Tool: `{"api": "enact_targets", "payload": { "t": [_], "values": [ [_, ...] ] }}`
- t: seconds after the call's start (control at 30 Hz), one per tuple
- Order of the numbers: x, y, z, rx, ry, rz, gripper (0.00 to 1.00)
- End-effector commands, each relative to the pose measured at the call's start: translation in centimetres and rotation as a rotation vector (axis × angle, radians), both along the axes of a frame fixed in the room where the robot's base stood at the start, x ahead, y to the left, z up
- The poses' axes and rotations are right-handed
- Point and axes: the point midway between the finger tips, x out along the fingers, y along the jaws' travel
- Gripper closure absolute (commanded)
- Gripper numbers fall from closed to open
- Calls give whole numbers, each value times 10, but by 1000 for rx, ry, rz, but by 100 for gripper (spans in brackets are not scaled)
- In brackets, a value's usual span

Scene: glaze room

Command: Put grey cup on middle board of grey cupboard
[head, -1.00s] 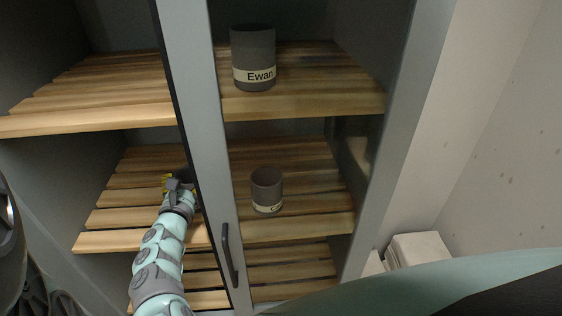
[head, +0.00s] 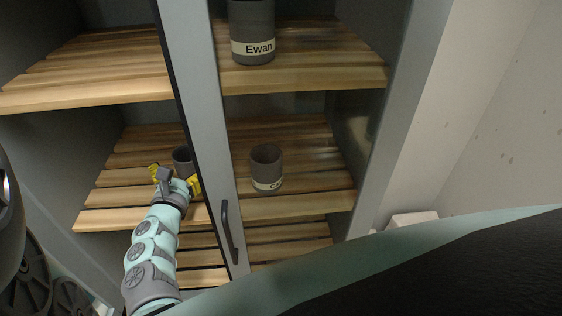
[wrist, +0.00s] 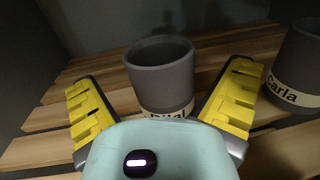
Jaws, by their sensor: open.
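A grey cup (head: 182,160) with a pale label, partly readable in the wrist view (wrist: 160,75), stands upright on the middle board (head: 125,160) of the grey cupboard (head: 212,130). In the head view the door's upright edge hides part of it. My gripper (head: 176,180) is in the left opening at that board, just in front of the cup. Its yellow fingers are spread wide. In the wrist view the cup stands beyond and between the open fingers, with visible gaps on both sides.
A grey cup labelled Carla (wrist: 297,68) stands to the right on the same level, also in the head view (head: 266,167). A cup labelled Ewan (head: 252,35) is on the upper board (head: 310,75). The door handle (head: 229,232) is right of my arm. The board's left part is clear.

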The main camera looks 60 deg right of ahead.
Motion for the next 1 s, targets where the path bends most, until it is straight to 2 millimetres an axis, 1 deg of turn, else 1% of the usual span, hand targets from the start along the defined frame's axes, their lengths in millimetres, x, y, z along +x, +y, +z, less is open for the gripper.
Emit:
{"api": "enact_targets", "payload": {
  "t": [0.03,0.43,0.53,0.7,1.0],
  "values": [
    [-7,4,-4,3,2,-7,0],
    [-36,50,-4,2,0,-8,0],
    [-39,59,-5,4,-1,-4,0],
    [-45,67,-2,1,1,-3,0],
    [-46,70,0,-2,3,-2,0]
  ]
}}
